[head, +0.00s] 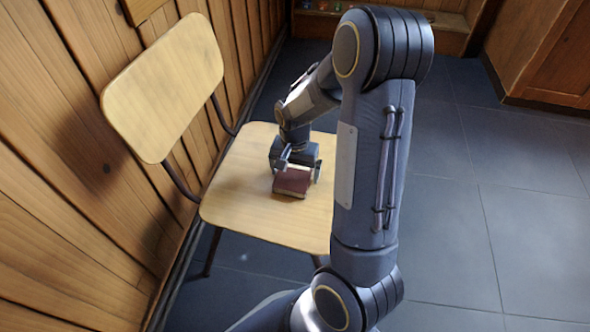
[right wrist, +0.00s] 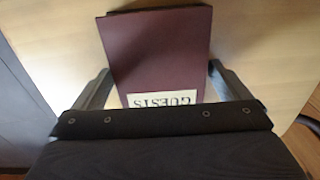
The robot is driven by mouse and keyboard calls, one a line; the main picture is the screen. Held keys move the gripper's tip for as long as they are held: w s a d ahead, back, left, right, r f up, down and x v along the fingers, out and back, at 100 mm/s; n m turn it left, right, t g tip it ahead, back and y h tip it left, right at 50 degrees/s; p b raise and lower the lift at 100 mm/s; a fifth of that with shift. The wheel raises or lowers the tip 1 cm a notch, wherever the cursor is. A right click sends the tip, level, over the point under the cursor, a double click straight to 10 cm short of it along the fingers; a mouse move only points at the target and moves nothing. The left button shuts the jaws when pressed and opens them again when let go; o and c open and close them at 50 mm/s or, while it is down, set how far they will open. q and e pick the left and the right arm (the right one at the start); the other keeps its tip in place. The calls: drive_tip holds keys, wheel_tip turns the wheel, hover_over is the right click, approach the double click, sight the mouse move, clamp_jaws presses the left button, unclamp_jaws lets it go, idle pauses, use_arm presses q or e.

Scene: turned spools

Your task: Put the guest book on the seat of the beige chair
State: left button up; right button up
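The guest book (head: 292,182) is dark red and lies on the wooden seat (head: 240,205) of the beige chair, towards its right side. In the right wrist view the book (right wrist: 160,45) shows its maroon cover and a pale "GUESTS" label. My right gripper (head: 295,168) is low over the seat, with one finger on each side of the book. The fingers look slightly apart from its edges, so the gripper appears open. The fingers also flank the book in the right wrist view (right wrist: 160,68). My left gripper is out of view.
The chair's backrest (head: 165,85) stands at the left, close to a wood-panelled wall (head: 60,170). Dark tiled floor (head: 500,200) is clear on the right. A wooden cabinet (head: 550,55) is at the back right. My right arm hides part of the seat's right side.

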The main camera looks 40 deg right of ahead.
sight(295, 171)
drive_tip(key=shift+r, duration=0.1)
wheel_tip(295, 171, up, 11)
drive_tip(key=p, duration=0.5)
drive_tip(key=shift+s+a+r+n+t+y, duration=0.8)
drive_tip(key=shift+s+a+r+n, duration=0.9)
drive_tip(key=shift+s+a, duration=0.9)
drive_tip(key=shift+s+a+r+n+t+y, duration=0.45)
drive_tip(key=shift+s+a+r+n+t, duration=0.6)
drive_tip(key=shift+s+a+r+n, duration=1.1)
drive_tip(key=shift+s+a+r+n+t+y, duration=0.8)
drive_tip(key=shift+s+a+r, duration=0.8)
drive_tip(key=shift+s+a, duration=1.35)
drive_tip(key=shift+s+d, duration=0.1)
